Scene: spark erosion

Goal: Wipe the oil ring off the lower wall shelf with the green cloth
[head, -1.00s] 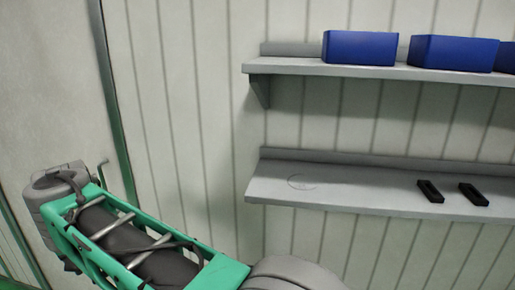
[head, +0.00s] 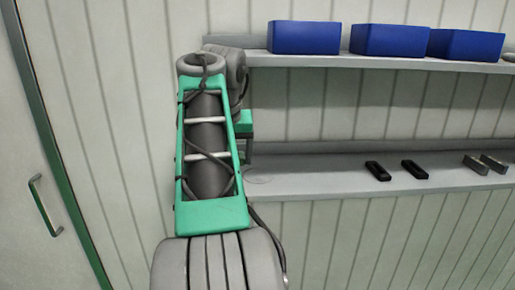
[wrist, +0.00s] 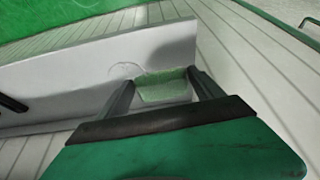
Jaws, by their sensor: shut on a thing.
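My gripper (wrist: 163,90) is shut on the green cloth (wrist: 162,88), which spans between the two fingers in the wrist view. The faint oil ring (wrist: 127,70) lies on the pale lower wall shelf (wrist: 60,82), just beyond and left of the cloth there. The cloth is apart from the ring in the picture; whether it touches the shelf I cannot tell. In the head view the ring (head: 258,180) shows near the left end of the lower shelf (head: 320,182), right beside my raised arm.
Two black blocks (head: 377,171) and grey metal parts (head: 476,164) sit farther right on the lower shelf. The upper shelf (head: 390,62) holds blue bins (head: 304,38) above. The lower shelf is clear between the ring and the black blocks.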

